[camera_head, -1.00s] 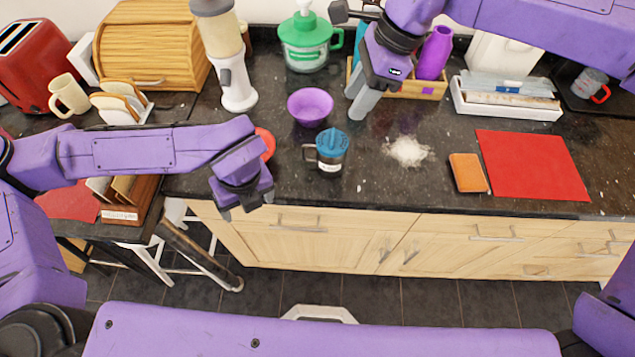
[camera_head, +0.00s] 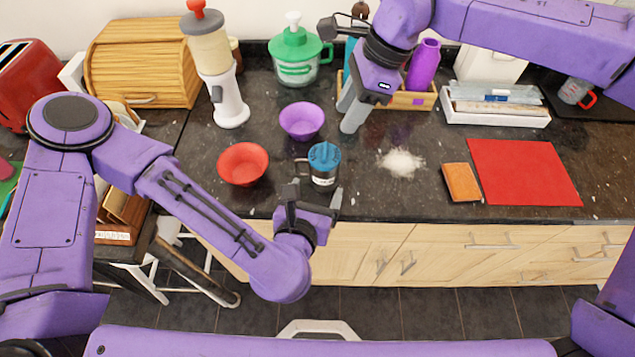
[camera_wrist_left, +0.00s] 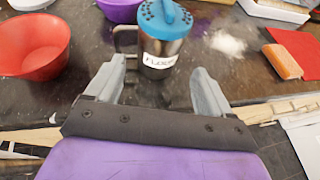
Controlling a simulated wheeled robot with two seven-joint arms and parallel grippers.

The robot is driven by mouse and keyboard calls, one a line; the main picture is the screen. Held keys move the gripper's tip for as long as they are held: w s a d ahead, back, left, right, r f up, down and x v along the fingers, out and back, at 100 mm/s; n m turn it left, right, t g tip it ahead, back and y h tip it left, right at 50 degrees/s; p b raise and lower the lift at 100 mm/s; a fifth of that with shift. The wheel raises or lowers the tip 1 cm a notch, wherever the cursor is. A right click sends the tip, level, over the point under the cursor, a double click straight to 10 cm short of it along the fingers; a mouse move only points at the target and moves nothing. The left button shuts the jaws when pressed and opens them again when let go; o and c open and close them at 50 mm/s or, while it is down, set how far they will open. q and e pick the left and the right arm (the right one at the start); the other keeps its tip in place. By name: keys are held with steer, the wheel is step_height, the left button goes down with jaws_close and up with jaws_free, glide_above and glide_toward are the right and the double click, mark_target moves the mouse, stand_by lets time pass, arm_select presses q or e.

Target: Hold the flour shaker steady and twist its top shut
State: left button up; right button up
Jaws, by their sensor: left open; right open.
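The flour shaker (camera_head: 324,166) is a steel cup with a side handle, a "FLOUR" label and a blue top (camera_head: 324,154). It stands upright on the dark counter near the front edge. My right gripper (camera_head: 348,112) is open and empty, above the counter behind and right of the shaker.
A red bowl (camera_head: 243,164) stands left of the shaker, a purple bowl (camera_head: 302,121) behind it. Spilled flour (camera_head: 401,162), an orange sponge (camera_head: 461,182) and a red mat (camera_head: 523,172) lie to the right. A wooden tray (camera_head: 410,100) is behind my right gripper.

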mark_target(324, 171)
arm_select(q)
steer(key=x, duration=0.9)
